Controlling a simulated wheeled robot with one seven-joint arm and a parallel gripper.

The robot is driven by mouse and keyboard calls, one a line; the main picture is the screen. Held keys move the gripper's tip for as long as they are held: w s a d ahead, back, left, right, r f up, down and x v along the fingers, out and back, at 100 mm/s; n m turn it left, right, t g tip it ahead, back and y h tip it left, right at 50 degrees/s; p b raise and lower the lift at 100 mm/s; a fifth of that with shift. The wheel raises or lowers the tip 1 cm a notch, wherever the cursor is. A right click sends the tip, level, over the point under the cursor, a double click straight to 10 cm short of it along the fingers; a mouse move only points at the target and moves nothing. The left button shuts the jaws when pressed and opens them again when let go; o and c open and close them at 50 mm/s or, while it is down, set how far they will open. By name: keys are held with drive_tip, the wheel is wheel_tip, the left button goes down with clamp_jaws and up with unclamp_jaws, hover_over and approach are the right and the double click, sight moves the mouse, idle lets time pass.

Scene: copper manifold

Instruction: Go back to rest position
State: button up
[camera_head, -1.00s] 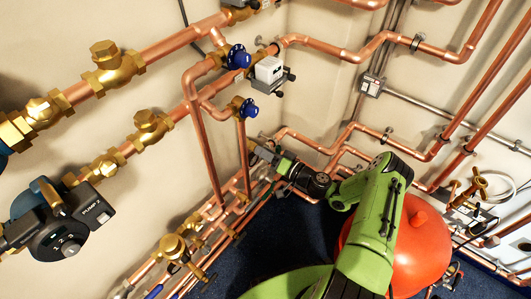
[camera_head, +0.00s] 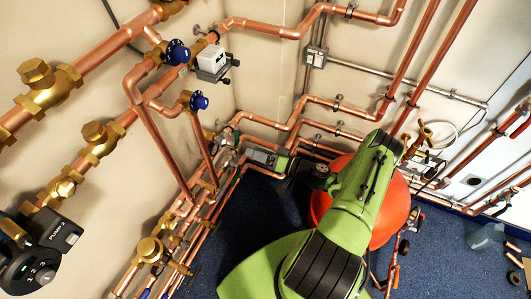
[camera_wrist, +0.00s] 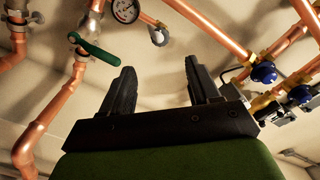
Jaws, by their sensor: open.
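My gripper (camera_wrist: 160,88) shows in the wrist view with two dark fingers spread apart and nothing between them. Behind it are the cream wall and copper pipes, and it touches none of them that I can see. The gripper's fingers cannot be made out clearly in that view.
Copper pipes with brass fittings (camera_head: 50,85) and blue-handled valves (camera_head: 178,51) run along the left wall. A pump (camera_head: 35,255) is at lower left. A green lever valve (camera_wrist: 95,48) and a gauge (camera_wrist: 125,10) show beyond the fingers. Blue floor (camera_head: 445,250) is partly clear at right.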

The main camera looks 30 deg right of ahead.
drive_tip(key=v, duration=0.3)
drive_tip(key=shift+s+d, duration=0.1)
drive_tip(key=shift+s, duration=0.1)
drive_tip(key=s+a+r+n+g+h+p, duration=0.25)
drive_tip(key=a+r+g, duration=0.3)
drive_tip(key=r, duration=0.55)
drive_tip(key=s+a+r+n+g+h+p, duration=0.2)
drive_tip(key=a+r+n+g+p, duration=0.2)
drive_tip(key=r+g, duration=0.5)
drive_tip(key=s+r+m+t+h+p, duration=0.2)
drive_tip(key=s+r+h, duration=0.1)
drive_tip(key=s+r, duration=0.5)
drive_tip(key=s+a+r+m+t+h+p, duration=0.1)
drive_tip(key=s+r+m+t+h+p, duration=0.1)
drive_tip(key=s+r, duration=0.6)
wheel_tip(320, 180, up, 5)
drive_tip(key=shift+r+t+h+p, duration=0.1)
drive_tip(key=shift+t+h+p, duration=0.5)
drive_tip(key=shift+t, duration=0.15)
